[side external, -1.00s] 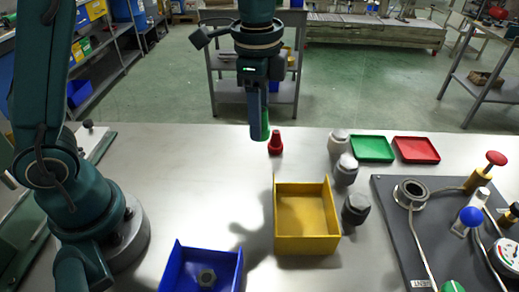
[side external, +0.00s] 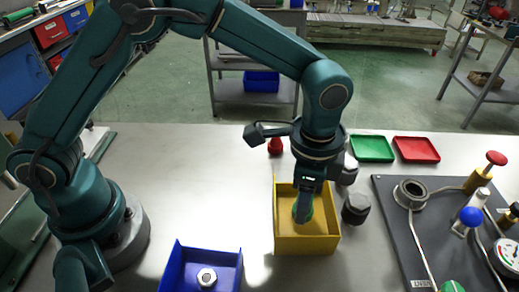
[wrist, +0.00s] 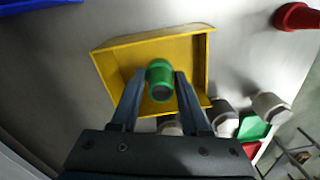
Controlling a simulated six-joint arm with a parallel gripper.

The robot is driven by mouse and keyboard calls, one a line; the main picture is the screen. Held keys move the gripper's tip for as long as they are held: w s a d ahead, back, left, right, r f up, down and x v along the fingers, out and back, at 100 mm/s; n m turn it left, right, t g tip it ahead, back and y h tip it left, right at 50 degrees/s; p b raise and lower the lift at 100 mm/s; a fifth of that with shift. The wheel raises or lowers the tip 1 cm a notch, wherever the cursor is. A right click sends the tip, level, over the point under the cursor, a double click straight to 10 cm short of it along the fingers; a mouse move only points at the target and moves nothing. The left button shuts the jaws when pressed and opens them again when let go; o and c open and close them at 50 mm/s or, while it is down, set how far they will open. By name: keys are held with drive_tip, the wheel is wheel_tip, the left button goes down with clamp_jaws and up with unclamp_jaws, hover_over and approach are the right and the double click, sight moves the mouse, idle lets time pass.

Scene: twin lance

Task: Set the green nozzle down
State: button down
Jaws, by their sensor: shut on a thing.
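My gripper (side external: 303,207) is shut on the green nozzle (wrist: 159,76), which sits between the two fingertips in the wrist view. In the side view the nozzle is mostly hidden by the fingers, with a little green showing. The gripper points down over the yellow bin (side external: 322,244), with the fingertips within its outline. I cannot tell whether the nozzle touches the bin floor. The yellow bin also shows behind the nozzle in the wrist view (wrist: 120,62).
A red nozzle (side external: 275,147) stands behind the yellow bin. Several grey-capped jars (side external: 356,208) stand close to its right. A blue bin (side external: 225,270) with a nut is at front left. Green (side external: 372,149) and red (side external: 416,150) trays lie farther right, near a dark panel (side external: 400,235).

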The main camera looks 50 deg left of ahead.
drive_tip(key=shift+f, duration=0.9)
drive_tip(key=shift+f, duration=0.15)
drive_tip(key=shift+c, duration=1.9)
unclamp_jaws()
